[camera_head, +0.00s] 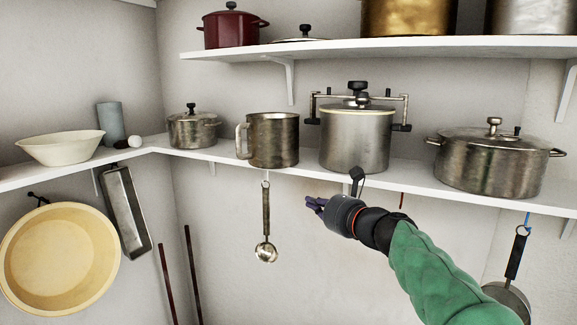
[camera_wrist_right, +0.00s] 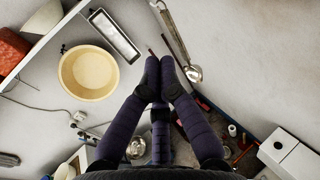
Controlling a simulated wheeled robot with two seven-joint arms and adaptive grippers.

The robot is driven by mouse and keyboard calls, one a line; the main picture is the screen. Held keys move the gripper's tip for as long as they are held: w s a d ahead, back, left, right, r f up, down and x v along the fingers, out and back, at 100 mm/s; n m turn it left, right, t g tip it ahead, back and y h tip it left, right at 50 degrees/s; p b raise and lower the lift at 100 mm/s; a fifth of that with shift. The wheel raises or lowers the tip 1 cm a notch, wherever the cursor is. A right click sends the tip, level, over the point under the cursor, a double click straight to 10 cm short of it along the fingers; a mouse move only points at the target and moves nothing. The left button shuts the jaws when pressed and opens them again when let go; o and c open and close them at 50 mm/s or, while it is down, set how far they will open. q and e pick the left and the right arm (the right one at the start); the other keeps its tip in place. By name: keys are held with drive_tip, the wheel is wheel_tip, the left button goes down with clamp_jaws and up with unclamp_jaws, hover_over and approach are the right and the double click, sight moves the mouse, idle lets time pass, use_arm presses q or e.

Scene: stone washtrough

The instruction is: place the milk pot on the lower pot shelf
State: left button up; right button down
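A steel pot with one side handle (camera_head: 273,140), which looks like the milk pot, stands upright on the lower pot shelf (camera_head: 228,157), near its front edge. Its handle points left. It stands between a small lidded pot and a tall clamped pot. My right gripper (camera_head: 313,205) is below the shelf, in front of the wall and lower right of the milk pot, apart from it. In the right wrist view the right gripper's fingertips (camera_wrist_right: 160,72) come together with nothing between them. My left gripper is not in view.
On the lower shelf stand a small lidded pot (camera_head: 192,130), a clamped pot (camera_head: 355,138) and a wide lidded pot (camera_head: 490,163). A ladle (camera_head: 266,225) hangs below the milk pot. The upper shelf (camera_head: 350,48) overhangs them. A yellow basin (camera_head: 60,258) hangs left.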

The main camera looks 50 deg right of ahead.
wheel_tip(320, 180, up, 6)
drive_tip(key=s, duration=0.2)
drive_tip(key=t+p, duration=0.1)
drive_tip(key=p, duration=0.2)
approach(283, 164)
drive_tip(key=shift+m, duration=0.4)
drive_tip(key=x, duration=0.7)
drive_tip(key=shift+w, duration=0.1)
drive_tip(key=shift+w, duration=0.1)
drive_tip(key=p+x, duration=0.1)
drive_tip(key=x, duration=0.5)
